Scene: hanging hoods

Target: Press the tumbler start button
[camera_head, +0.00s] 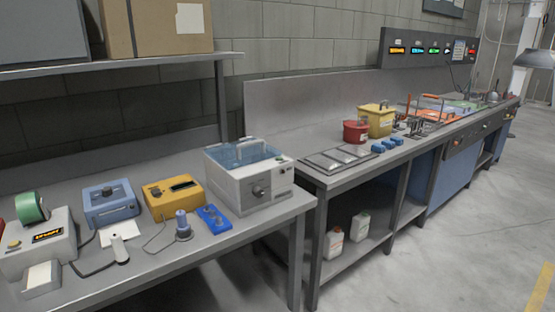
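No tumbler is labelled that I can read. A grey-white machine with a see-through bluish lid (246,175) stands at the right end of the near bench. It has a round dark knob (259,191) on its front and small marks or buttons near the knob that are too small to tell apart. I cannot tell which of them is a start button, or if this machine is the tumbler. Neither of my grippers is in view.
The near grey bench (190,256) also holds a yellow box (173,194), a blue box (108,203), a blue tray (213,219) and a white device (38,246). A longer bench (345,180) with red and yellow containers continues right. Floor on the right is clear.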

